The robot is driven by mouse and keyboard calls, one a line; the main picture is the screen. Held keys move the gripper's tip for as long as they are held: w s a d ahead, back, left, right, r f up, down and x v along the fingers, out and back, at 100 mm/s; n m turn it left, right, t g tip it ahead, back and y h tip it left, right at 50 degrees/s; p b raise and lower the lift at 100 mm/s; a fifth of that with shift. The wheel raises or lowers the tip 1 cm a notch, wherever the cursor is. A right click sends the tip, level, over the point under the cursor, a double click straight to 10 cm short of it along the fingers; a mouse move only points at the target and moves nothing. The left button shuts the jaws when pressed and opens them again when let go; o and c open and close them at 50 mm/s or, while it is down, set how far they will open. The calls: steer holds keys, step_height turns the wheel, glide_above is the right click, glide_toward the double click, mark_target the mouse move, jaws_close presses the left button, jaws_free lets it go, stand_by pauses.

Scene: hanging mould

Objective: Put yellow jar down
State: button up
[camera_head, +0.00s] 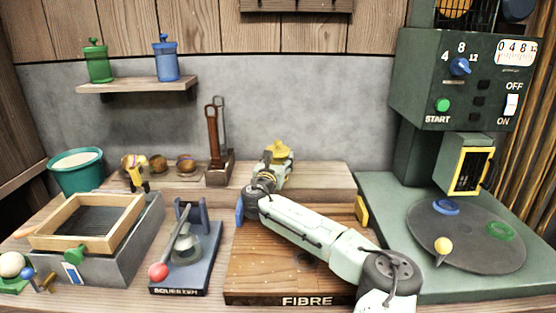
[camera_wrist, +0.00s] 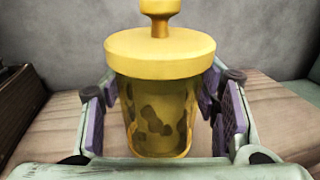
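The yellow jar (camera_wrist: 160,95) stands upright in the wrist view, with a wide flat lid, a knob on top and a see-through body with dark patches inside. In the head view the jar (camera_head: 279,152) is at the raised back ledge, its lower part hidden by my gripper. Whether the jar's base rests on the ledge is unclear.
The raised back ledge (camera_head: 322,174) has bare wood right of the jar. A tool holder (camera_head: 219,172) stands to the left. A wooden FIBRE board (camera_head: 262,262) lies below my arm. A green machine (camera_head: 455,95) stands right. A wall shelf (camera_head: 135,86) carries green and blue jars.

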steer(key=o, duration=0.3)
steer(key=shift+o, duration=0.2)
steer(key=shift+r, duration=0.1)
steer(key=shift+r, duration=0.25)
steer(key=b+v, duration=0.1)
steer(key=v, duration=1.1)
steer(key=shift+b, duration=0.4)
steer(key=shift+f, duration=0.15)
